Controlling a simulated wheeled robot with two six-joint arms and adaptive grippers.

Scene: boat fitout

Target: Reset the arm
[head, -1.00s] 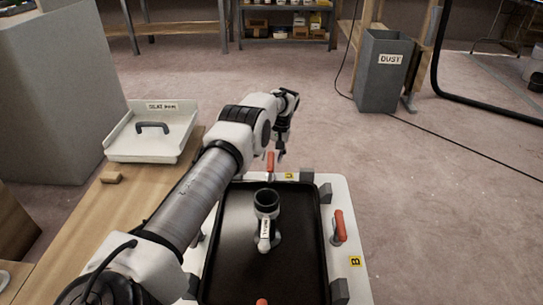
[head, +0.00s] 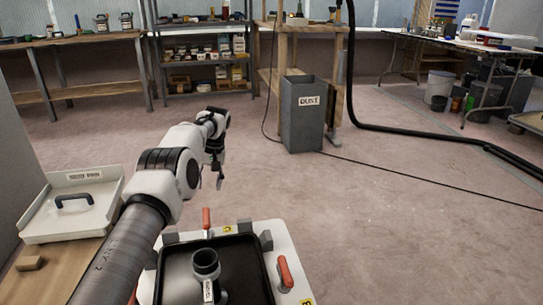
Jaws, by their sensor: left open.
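My left arm comes in from the lower left and reaches forward over the left side of the black tray (head: 253,272). My left gripper (head: 219,180) is open and empty, pointing down beyond the tray's far edge, apart from everything. A dark cup-shaped fitting with a labelled stem (head: 205,259) sits on the tray. The tray lies on a white board with red-handled clamps (head: 285,272) at its edges. My right gripper is not in view.
A white labelled tray with a dark handle (head: 75,203) and a small wooden block (head: 30,263) sit on the wooden bench at left. A grey DUST bin (head: 304,118) stands on the floor ahead. Shelves and benches line the back; the floor at right is mostly clear.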

